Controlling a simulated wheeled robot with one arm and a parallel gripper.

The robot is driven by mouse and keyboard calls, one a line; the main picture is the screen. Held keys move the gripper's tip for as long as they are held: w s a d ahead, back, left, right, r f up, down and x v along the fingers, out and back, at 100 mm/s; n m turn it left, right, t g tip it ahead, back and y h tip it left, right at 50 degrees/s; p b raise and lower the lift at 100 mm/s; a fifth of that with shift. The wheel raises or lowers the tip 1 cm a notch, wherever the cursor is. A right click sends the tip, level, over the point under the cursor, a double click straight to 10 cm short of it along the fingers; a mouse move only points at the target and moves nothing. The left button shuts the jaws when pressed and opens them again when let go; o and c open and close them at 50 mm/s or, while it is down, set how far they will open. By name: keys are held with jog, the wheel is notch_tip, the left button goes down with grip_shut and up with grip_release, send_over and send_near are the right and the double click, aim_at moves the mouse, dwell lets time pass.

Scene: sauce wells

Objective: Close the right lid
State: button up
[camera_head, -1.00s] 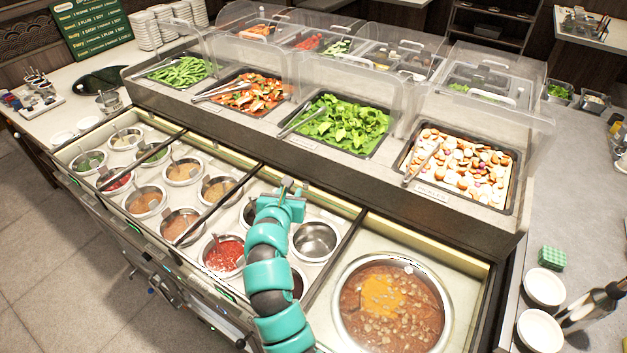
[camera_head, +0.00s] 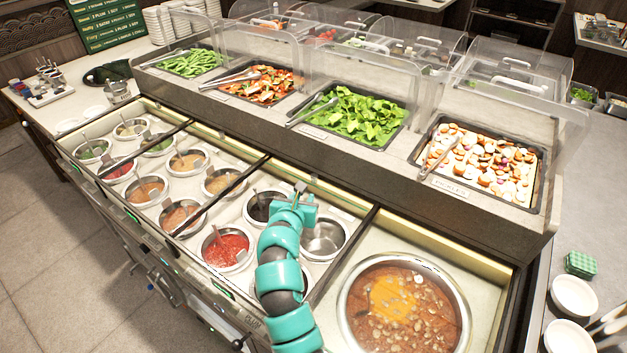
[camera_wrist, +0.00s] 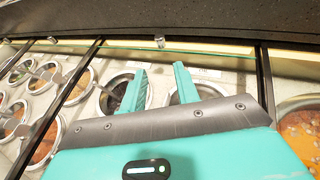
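Beyond the fingertips a small metal knob (camera_wrist: 159,41) stands by a thin green edge of clear glass (camera_wrist: 205,53), which looks like a lid slid to the back. The knob is apart from the fingers. I cannot tell surely which lid this is. The wells below, including an empty metal pot (camera_head: 325,238) and a red sauce pot (camera_head: 228,248), show uncovered.
A big soup pot (camera_head: 403,305) sits in the section at right, past a black divider bar (camera_head: 343,255). The raised counter with food pans and clear hoods (camera_head: 360,70) stands behind the wells. White bowls (camera_head: 573,296) lie on the right counter.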

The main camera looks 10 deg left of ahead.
aim_at(313, 178)
jog(key=x, duration=1.3)
jog(key=shift+r+p, duration=0.1)
jog(key=shift+p, duration=0.2)
jog(key=shift+b+x, duration=0.3)
jog(key=shift+x, duration=1.2)
jog(key=shift+c, duration=0.4)
grip_shut()
